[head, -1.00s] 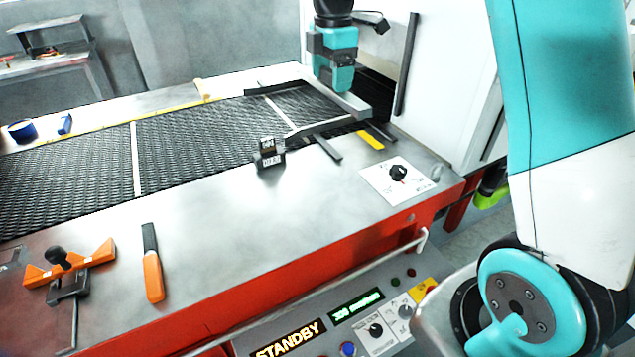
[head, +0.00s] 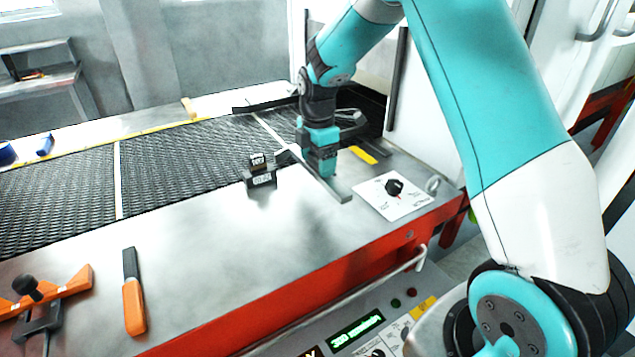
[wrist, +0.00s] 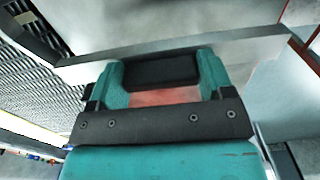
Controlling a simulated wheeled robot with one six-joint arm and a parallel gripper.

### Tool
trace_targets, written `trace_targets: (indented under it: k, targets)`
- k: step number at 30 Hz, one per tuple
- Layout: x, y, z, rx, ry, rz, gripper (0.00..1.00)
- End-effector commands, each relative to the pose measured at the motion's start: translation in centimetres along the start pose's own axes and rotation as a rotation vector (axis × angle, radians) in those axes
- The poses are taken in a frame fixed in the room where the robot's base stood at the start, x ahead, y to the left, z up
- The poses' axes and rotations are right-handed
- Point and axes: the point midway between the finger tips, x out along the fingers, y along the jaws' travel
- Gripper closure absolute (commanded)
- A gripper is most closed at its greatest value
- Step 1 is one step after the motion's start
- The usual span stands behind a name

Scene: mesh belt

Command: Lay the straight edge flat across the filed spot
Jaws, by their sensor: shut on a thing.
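My gripper (head: 325,170) points down at the right front edge of the mesh belt, shut on the straight edge. The straight edge (head: 341,190) is a grey metal bar. Its near end sticks out over the steel deck, and its far part runs behind my gripper towards the belt. In the wrist view the straight edge (wrist: 250,41) runs across the picture just beyond my fingers (wrist: 162,75). I cannot tell whether it touches the surface below. I cannot make out the filed spot; my gripper and the bar cover part of this area.
A black block-like stand (head: 261,172) is close left of my gripper on the deck edge. A yellow strip (head: 363,155) and a dial plate (head: 393,195) are to the right. An orange-handled tool (head: 133,300) lies front left. The middle deck is clear.

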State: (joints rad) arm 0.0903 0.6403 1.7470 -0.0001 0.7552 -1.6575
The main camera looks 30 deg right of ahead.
Motion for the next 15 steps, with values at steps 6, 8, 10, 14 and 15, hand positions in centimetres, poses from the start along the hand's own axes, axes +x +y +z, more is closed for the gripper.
trace_targets:
  k: [6, 8, 10, 14, 15]
  targets:
    - [3.2, 0.1, 0.0, 0.000, 0.000, 0.001, 0.63]
    - [3.6, 0.1, 0.0, 0.000, 0.000, 0.002, 0.63]
    - [4.0, 0.1, 0.0, 0.000, 0.000, 0.002, 0.63]
    - [5.6, 0.0, 0.0, 0.000, 0.000, -0.001, 0.63]
    - [6.3, 0.0, 0.0, 0.000, 0.000, -0.002, 0.63]
